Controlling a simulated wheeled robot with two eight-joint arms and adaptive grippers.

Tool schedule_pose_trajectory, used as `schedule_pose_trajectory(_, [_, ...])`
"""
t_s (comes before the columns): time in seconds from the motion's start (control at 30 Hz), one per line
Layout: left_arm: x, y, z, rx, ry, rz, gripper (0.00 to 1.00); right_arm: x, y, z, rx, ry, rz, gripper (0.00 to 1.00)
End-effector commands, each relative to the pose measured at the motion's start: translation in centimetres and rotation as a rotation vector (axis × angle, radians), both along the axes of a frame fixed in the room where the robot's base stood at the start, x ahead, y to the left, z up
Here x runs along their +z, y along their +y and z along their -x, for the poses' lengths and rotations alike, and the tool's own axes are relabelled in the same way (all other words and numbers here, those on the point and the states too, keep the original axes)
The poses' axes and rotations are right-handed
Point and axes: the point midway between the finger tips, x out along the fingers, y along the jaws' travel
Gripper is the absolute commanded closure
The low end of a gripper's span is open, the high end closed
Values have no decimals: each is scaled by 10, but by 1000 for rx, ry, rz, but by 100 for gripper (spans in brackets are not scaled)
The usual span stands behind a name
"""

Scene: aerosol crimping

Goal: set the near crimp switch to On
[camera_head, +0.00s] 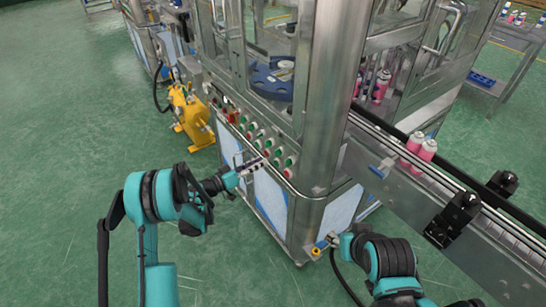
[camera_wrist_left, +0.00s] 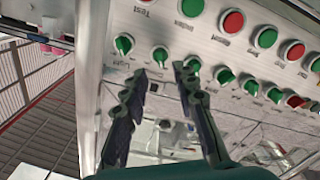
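The control panel (camera_head: 256,136) on the steel machine carries rows of green and red buttons and knobs. The left wrist view shows it upside down, with a green knob over the label "Light" (camera_wrist_left: 123,45) and another green knob (camera_wrist_left: 160,54) beside it; its label is too small to read surely. A third green knob (camera_wrist_left: 192,64) is by the right fingertip. My left gripper (camera_head: 252,166) is at the panel's near end; in the wrist view its fingers (camera_wrist_left: 162,72) are apart and empty, just short of the second knob. My right gripper (camera_head: 332,240) is low by the machine's corner, its fingers unclear.
A steel post (camera_head: 328,100) rises right of the panel. A conveyor (camera_head: 450,190) with pink cans (camera_head: 420,152) runs off to the right. A yellow unit (camera_head: 190,115) stands on the floor at the left.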

Motion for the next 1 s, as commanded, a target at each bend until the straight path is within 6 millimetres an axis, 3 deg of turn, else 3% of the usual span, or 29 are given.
schedule_pose_trajectory(0.2, [-1, -31, -21, -2, -1, 0, 72, -12, 0, 0, 0, 0, 0, 55])
schedule_pose_trajectory(0.4, [0, -50, -36, 1, -2, 1, 72, -17, 0, 0, 0, 0, 0, 55])
schedule_pose_trajectory(0.73, [2, -54, -39, 3, -3, 1, 72, -17, 0, 0, 0, 0, 0, 55])
schedule_pose_trajectory(0.77, [2, -54, -39, 3, -3, 1, 74, -17, 0, 0, 0, 0, 0, 55])
schedule_pose_trajectory(0.87, [2, -54, -39, 3, -3, 1, 100, -17, 0, 0, 0, 0, 0, 55])
schedule_pose_trajectory(1.0, [1, -54, -39, 3, -3, 1, 100, -17, 0, 0, 0, 0, 0, 55])
